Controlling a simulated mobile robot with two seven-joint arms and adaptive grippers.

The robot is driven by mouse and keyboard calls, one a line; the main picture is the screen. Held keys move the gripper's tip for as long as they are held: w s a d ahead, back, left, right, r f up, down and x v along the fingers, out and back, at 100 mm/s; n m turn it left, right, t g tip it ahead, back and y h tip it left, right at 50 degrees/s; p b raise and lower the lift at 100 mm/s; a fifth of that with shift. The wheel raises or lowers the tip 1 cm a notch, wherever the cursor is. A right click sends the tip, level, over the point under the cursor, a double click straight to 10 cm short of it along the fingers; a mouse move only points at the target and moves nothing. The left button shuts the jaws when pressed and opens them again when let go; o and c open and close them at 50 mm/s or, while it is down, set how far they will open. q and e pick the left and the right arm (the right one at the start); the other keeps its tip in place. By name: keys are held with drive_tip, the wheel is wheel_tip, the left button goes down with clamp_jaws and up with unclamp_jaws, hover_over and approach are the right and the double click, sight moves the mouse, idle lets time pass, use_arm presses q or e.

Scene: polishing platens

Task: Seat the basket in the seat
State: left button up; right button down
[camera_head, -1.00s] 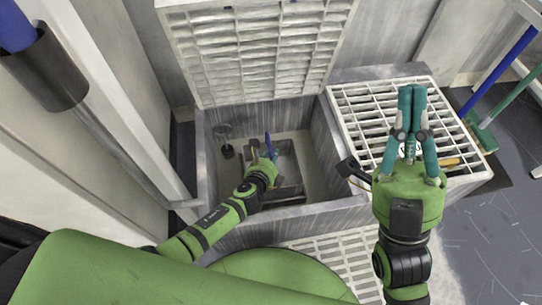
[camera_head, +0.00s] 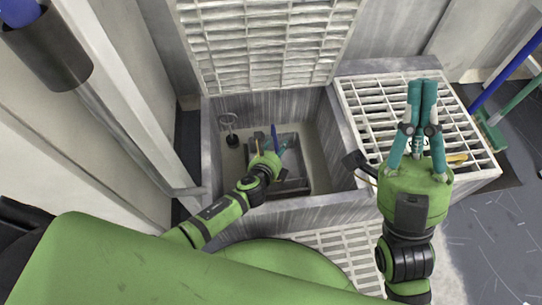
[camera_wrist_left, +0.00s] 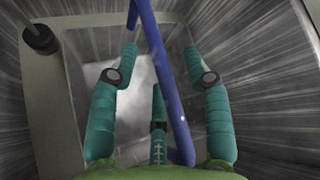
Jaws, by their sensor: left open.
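A grey box-like compartment (camera_head: 295,184) sits on the floor of the open basin (camera_head: 328,160). A blue bar (camera_head: 274,134), perhaps the basket's handle, stands over it. I cannot clearly tell the basket from the seat. My left gripper (camera_head: 271,143) is down in the basin over the compartment, hiding part of it. In the left wrist view my left gripper (camera_wrist_left: 165,65) is open, with the blue bar (camera_wrist_left: 168,85) slanting between its teal fingers and no clear grip on it. My right gripper (camera_head: 423,84) points up outside the basin, its fingers together and empty.
A dark stopper with a wire loop (camera_head: 232,140) stands left of the compartment. A raised slatted lid (camera_head: 265,45) is behind the basin. A white grating (camera_head: 375,100) covers the right side, with a black bracket (camera_head: 358,163) at its left edge. Basin walls surround my left gripper.

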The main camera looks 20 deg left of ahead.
use_arm(q)
drive_tip(key=v, duration=1.1)
drive_tip(key=shift+s+r, duration=0.2)
drive_tip(key=shift+d, duration=0.1)
